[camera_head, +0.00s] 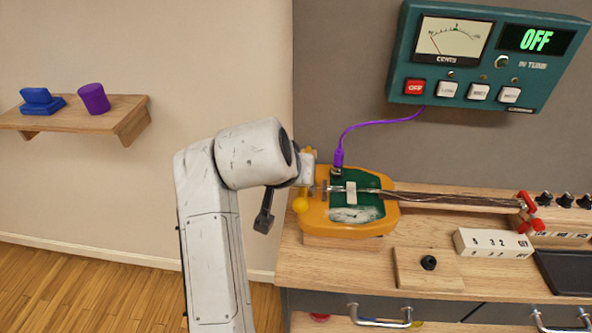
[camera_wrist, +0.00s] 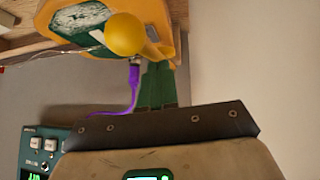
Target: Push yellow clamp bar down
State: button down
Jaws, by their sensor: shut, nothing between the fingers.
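The yellow clamp bar (camera_head: 300,205) shows as a round yellow end at the left edge of the orange guitar-like body. Most of the bar is hidden behind my wrist. In the wrist view its yellow ball (camera_wrist: 125,33) stands large at the top, in front of the orange body. My gripper (camera_wrist: 158,66) is shut and empty, its green fingers together just below and right of the ball. I cannot tell whether they touch it. In the head view my arm reaches to the left end of the orange body (camera_head: 370,222), and the fingers are not clearly seen.
A purple cable (camera_head: 375,124) runs from a plug on the body to the teal tuner box (camera_head: 470,103), which reads OFF. The neck ends at a red clamp (camera_head: 527,205). A wooden block with a black knob (camera_head: 428,262) sits in front. A wall shelf (camera_head: 75,118) is at left.

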jog(key=shift+s+f+t+b, duration=0.3)
jog(key=shift+f+t+b, duration=0.25)
jog(key=shift+f+b, duration=0.4)
jog(key=shift+s+f+t+b, duration=0.25)
jog(key=shift+f+t+b, duration=0.25)
jog(key=shift+f+b, duration=0.45)
jog(key=shift+s+f+t+b, duration=0.3)
jog(key=shift+f+t+b, duration=0.25)
jog(key=shift+f+b, duration=0.4)
jog(key=shift+f, duration=0.2)
